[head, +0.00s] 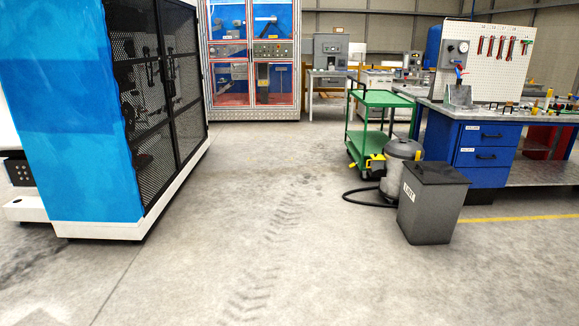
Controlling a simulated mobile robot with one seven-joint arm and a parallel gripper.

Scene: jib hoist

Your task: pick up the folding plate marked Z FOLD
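I see no plate that I can read as marked Z FOLD in the head view. A workbench (487,114) with blue drawers stands at the right, with small items on its top too small to tell apart. A grey plate-like piece (459,95) stands upright on the bench's left end, below a gauge; I can read no marking on it. My gripper is not in view.
A dark grey bin (430,203), a grey canister vacuum (398,168) with a black hose and a green cart (381,100) stand left of the bench. A blue cabinet with mesh doors (160,92) stands at the left. The concrete floor (250,220) between is clear.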

